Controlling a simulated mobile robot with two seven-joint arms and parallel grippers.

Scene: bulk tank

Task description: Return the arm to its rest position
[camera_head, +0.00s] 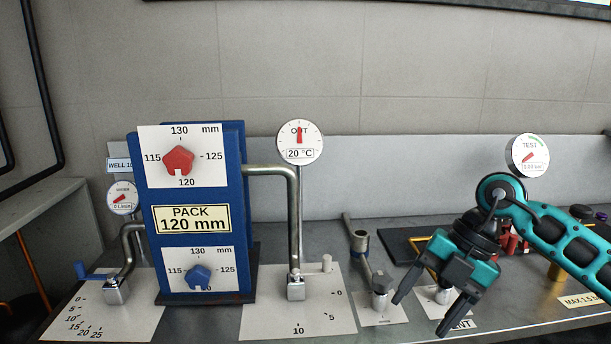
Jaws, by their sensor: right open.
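My right gripper (424,314) is on the right side of the head view, at the end of my teal arm (560,238) that comes in from the right. Its dark fingers are apart, point down and to the left, and hold nothing. It hangs in front of a white plate (428,297) at the bench's right part and hides some of it and its label. My left gripper is not in the view.
A blue panel (245,190) with red knob (178,159) and blue knob (198,277) stands at left. A bent pipe (293,215) and a small valve (380,290) stand between panel and gripper.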

